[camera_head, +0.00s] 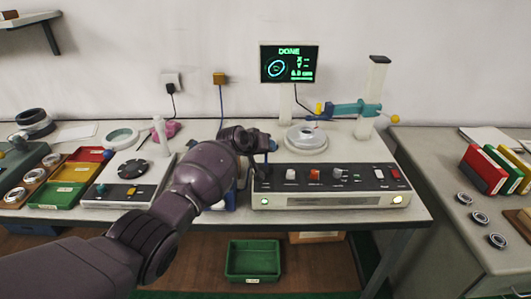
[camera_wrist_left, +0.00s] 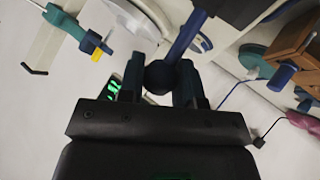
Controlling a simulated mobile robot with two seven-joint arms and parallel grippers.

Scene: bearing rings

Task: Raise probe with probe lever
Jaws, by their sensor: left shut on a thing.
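My left gripper (camera_head: 262,145) reaches in from the left to the front left of the measuring machine (camera_head: 330,190). In the left wrist view its two fingers (camera_wrist_left: 160,80) are shut on the dark ball knob (camera_wrist_left: 159,77) of the probe lever, whose blue rod (camera_wrist_left: 188,34) runs up and right. In the head view the lever is mostly hidden by my gripper. The teal probe arm (camera_head: 345,109), with yellow ends, lies nearly level on its column (camera_head: 372,95) above the round stage (camera_head: 306,138). It also shows in the left wrist view (camera_wrist_left: 62,22). My right gripper is not in view.
The display (camera_head: 289,63) reads DONE. A white device (camera_head: 125,190) and coloured trays (camera_head: 53,193) stand left on the bench. A green crate (camera_head: 252,260) sits below. The right table (camera_head: 445,180) holds several rings and red and green upright items (camera_head: 485,170).

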